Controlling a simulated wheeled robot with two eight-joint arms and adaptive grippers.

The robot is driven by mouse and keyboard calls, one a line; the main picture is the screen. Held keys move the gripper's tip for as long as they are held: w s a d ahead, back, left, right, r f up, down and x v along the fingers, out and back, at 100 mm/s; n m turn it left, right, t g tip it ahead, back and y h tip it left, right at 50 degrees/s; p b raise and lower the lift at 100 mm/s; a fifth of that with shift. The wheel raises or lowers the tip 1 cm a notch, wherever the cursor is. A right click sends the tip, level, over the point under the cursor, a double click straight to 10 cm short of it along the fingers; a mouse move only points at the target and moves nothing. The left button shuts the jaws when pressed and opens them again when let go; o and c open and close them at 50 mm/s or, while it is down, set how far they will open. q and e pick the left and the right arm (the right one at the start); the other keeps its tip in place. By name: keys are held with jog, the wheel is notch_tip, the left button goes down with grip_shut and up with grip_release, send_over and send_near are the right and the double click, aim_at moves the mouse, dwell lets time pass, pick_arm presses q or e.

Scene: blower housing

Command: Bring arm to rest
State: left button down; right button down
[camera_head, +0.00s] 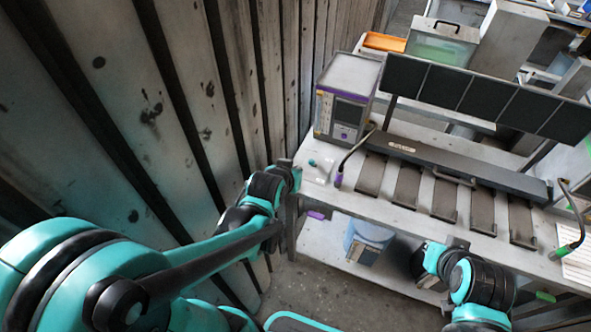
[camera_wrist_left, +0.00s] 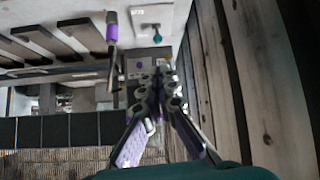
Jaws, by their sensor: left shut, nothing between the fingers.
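My left arm (camera_head: 235,215) comes in from the left and reaches along the wooden wall. Its gripper (camera_head: 291,166) is beside the left end of the white workbench (camera_head: 395,217). In the left wrist view the left gripper (camera_wrist_left: 160,82) points away from the camera, its fingers together and nothing between them. My right arm (camera_head: 480,285) is at the lower right, in front of the bench. Its dark end is near the lower shelf, and its fingers cannot be made out.
The plank wall (camera_head: 170,100) runs close along the left. A boxy instrument (camera_head: 345,98) stands at the bench's back left. Dark slotted bars (camera_head: 407,185) and a row of black panels (camera_head: 475,92) fill the bench. A blue bin (camera_head: 368,238) is on the lower shelf. Floor (camera_head: 340,295) shows in front.

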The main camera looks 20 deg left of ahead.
dwell(0.3)
pick_arm(q)
jog(key=s+f+g+b, duration=0.1)
jog(key=s+f+b, duration=0.2)
jog(key=s+b, duration=0.3)
jog(key=s+d+f+m+g+b, duration=0.1)
jog(key=s+f+b, duration=0.2)
jog(key=s+b, duration=0.2)
jog(key=s, duration=0.2)
jog(key=shift+s+d+f+m+b, duration=0.2)
jog(key=shift+s+m+b, duration=0.1)
jog(key=shift+s+b, duration=0.1)
jog(key=shift+w, duration=0.1)
